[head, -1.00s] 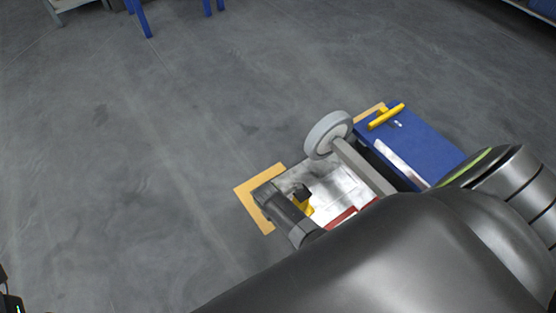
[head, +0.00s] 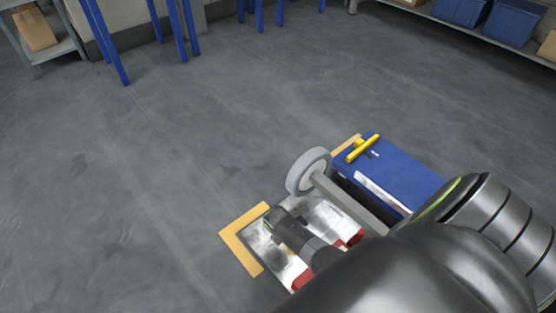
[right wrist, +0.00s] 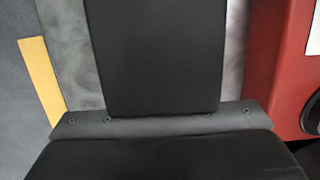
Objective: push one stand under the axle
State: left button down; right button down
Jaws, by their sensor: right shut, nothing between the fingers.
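The axle (head: 345,204) is a grey bar running from a grey wheel (head: 308,172) down to the right, where my right arm hides its end. In the right wrist view the black gripper (right wrist: 153,60) fills the middle. My left gripper is not in view.
A blue box-like body (head: 400,178) with a yellow handle (head: 363,148) lies right of the wheel. Yellow floor marking (head: 240,245) borders the pale patch. A red part (right wrist: 280,70) shows right of the gripper. Blue legs (head: 105,45) and shelving stand behind. Floor at left is clear.

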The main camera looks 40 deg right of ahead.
jog(key=d, duration=0.9)
jog(key=shift+w+p, duration=0.3)
jog(key=shift+w, duration=0.1)
jog(key=shift+a, duration=0.1)
